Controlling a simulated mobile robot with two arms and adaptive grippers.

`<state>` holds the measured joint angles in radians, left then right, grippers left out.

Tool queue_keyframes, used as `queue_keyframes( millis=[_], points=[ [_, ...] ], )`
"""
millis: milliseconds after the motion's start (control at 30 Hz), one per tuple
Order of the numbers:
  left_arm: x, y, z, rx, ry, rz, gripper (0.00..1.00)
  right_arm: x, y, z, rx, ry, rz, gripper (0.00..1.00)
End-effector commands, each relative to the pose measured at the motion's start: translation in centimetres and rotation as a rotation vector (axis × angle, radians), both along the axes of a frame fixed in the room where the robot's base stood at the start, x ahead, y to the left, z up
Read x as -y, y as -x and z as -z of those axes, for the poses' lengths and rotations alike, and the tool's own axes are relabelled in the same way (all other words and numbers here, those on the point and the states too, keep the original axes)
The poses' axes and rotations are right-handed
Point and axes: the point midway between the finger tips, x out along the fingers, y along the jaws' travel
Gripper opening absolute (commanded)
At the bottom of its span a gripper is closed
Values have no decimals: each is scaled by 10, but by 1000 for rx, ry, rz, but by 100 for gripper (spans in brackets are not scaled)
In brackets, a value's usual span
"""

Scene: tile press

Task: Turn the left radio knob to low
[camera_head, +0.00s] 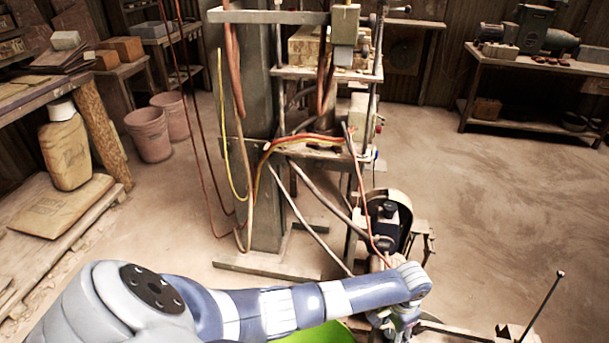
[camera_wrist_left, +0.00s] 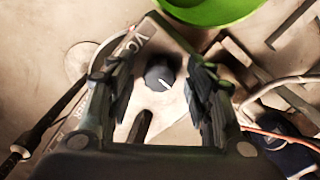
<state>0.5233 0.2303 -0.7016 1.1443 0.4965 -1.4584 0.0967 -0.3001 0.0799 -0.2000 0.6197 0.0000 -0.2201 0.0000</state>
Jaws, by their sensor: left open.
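A round dark knob (camera_wrist_left: 160,76) with a white pointer line sits on a beige-grey panel (camera_wrist_left: 175,108) in the left wrist view. The pointer aims toward the lower right of that picture. Large letters, partly covered, are printed on the panel beside the fingers. My left gripper (camera_wrist_left: 158,72) is open, with one finger on each side of the knob; gaps show between the knob and both fingers. In the head view my left gripper (camera_head: 402,322) is at the bottom, pointing down, and the knob is hidden there. My right gripper is not in view.
A bright green rounded thing (camera_head: 318,334) is beside the gripper; it also shows in the wrist view (camera_wrist_left: 208,8). A thin dark rod (camera_head: 543,305) rises at the lower right. A post with hoses (camera_head: 262,150) and a grinder-like machine (camera_head: 388,220) stand behind my arm.

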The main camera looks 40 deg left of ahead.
Motion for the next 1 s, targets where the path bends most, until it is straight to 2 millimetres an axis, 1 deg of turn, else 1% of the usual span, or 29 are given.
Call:
queue_keyframes(
  millis=[33, 467, 600, 767, 967, 1000],
  points=[
    [1, -3, -20, 7, 5, -3, 48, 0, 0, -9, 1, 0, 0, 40],
    [1, -3, -105, 9, 5, -8, 48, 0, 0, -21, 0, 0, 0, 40],
    [15, 22, -93, 16, 41, 8, 48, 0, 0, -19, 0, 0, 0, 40],
    [25, 45, -85, 45, 80, 12, 48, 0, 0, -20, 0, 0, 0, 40],
    [28, 71, -61, 76, 120, -21, 48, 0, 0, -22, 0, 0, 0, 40],
    [26, 73, -54, 81, 121, -33, 48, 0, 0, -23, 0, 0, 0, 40]
  ],
)
